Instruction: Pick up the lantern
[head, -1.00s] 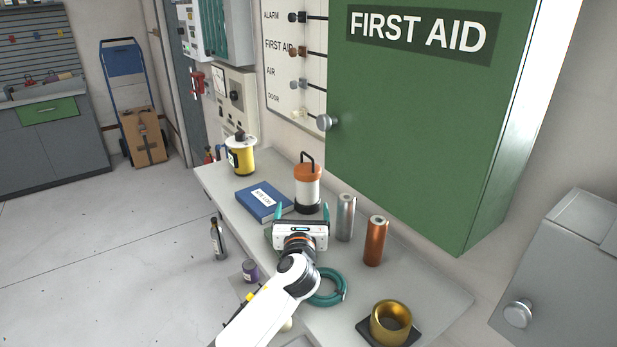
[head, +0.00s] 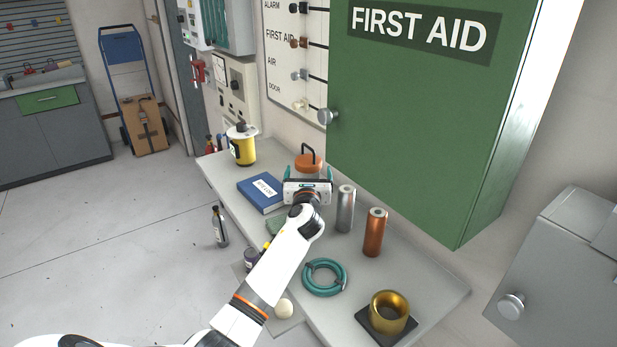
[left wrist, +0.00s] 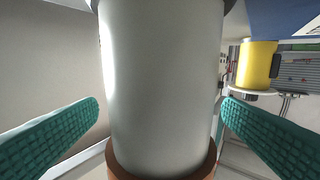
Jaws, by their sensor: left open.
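The lantern (head: 308,163) stands upright on the shelf, with an orange top and a black loop handle showing in the head view. Its pale body is hidden there behind my left gripper (head: 308,180). In the left wrist view, the lantern's white body (left wrist: 160,80) fills the middle, with an orange part at the bottom edge. My left gripper's teal fingers (left wrist: 160,125) are open, one on each side of the body, with visible gaps. I cannot tell exactly how deep the lantern sits between them. My right gripper is not in view.
A blue book (head: 262,192) lies left of the lantern, and a yellow canister (head: 242,150) stands behind it. A silver cylinder (head: 345,210) and a copper cylinder (head: 374,233) stand to the right. The green cabinet (head: 410,130) overhangs the right.

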